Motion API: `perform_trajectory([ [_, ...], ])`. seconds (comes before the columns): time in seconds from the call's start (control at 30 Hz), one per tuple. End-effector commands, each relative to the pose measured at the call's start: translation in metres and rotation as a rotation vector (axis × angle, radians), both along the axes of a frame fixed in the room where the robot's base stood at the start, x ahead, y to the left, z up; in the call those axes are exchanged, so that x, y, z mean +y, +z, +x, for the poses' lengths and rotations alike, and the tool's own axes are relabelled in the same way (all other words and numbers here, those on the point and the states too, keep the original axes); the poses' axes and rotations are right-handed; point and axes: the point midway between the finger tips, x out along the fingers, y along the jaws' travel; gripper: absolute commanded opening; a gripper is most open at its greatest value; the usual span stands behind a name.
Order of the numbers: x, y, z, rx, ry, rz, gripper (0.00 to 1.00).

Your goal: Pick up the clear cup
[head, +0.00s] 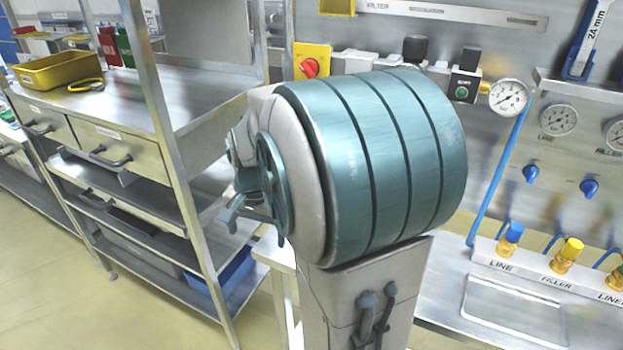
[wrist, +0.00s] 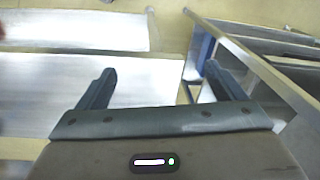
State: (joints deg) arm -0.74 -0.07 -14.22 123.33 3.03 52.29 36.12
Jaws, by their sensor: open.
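No clear cup can be made out in the head view or the wrist view. My gripper (wrist: 162,84) shows in the wrist view with its two dark teal fingers spread apart and nothing between them. Behind the fingers is a pale, flat, smooth surface. In the head view my arm fills the middle and hides much of what is behind it; the gripper's fingers cannot be made out there.
A steel shelf unit (head: 150,238) with drawers stands at the left, a yellow tray (head: 58,71) on top. A blue bin (head: 222,280) sits low on it. At the right, a panel with gauges (head: 508,97) rises above a steel counter (head: 455,310). Floor shows at lower left.

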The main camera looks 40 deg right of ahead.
Motion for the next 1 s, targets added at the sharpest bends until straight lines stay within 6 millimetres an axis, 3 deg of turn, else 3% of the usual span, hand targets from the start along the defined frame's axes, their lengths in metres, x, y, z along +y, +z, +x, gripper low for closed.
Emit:
perform_trajectory([
  [0.1, -0.033, -0.008, 0.030, 0.055, -0.238, -0.010, 0.89],
  [0.3, -0.091, -0.032, 0.068, 0.117, -0.623, -0.074, 0.89],
  [0.6, -0.175, -0.072, 0.104, 0.134, -1.124, -0.256, 0.89],
  [0.8, -0.208, -0.090, 0.114, 0.106, -1.312, -0.355, 0.89],
  [1.0, -0.224, -0.094, 0.112, 0.092, -1.375, -0.387, 0.89],
])
